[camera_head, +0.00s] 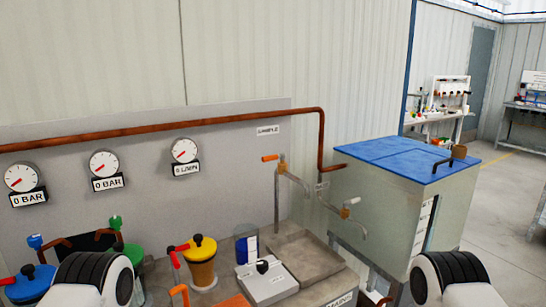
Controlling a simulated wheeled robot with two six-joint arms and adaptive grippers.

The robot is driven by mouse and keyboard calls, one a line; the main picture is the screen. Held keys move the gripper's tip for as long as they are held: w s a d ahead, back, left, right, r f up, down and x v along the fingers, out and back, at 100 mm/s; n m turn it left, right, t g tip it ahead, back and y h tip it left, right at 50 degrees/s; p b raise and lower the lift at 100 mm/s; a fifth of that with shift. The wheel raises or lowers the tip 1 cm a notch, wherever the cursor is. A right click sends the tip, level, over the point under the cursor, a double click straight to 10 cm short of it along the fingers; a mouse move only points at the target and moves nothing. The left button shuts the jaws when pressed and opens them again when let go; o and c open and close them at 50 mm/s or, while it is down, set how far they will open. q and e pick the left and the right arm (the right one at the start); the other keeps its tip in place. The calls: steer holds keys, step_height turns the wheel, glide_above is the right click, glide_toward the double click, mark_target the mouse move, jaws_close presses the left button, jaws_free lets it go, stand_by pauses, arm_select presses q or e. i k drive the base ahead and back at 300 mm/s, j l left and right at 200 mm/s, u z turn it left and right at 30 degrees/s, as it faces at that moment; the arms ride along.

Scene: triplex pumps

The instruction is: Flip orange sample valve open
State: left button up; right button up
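An orange valve handle (270,157) sits at the top of a thin metal pipe stand in the middle, below a small white label on the panel whose text I cannot read surely. It points left, roughly level. A second, smaller orange part (349,208) sits on the curved spout to its right. Only rounded black-and-white parts of my two arms show at the bottom left and bottom right. Neither gripper's fingers are in view, and nothing of mine touches the pipe stand.
A grey bench (310,257) holds a white box (267,281), a blue-marked clear container (246,243) and a yellow-lidded vessel (201,261). Several gauges (105,165) hang on the back panel. A copper pipe (230,119) runs above. A blue-topped cabinet (390,190) stands right.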

mark_target(270, 158)
steer(key=i+l+z, duration=0.15)
steer(key=i+l, duration=0.55)
steer(key=i+j, duration=0.05)
steer(key=i, duration=0.05)
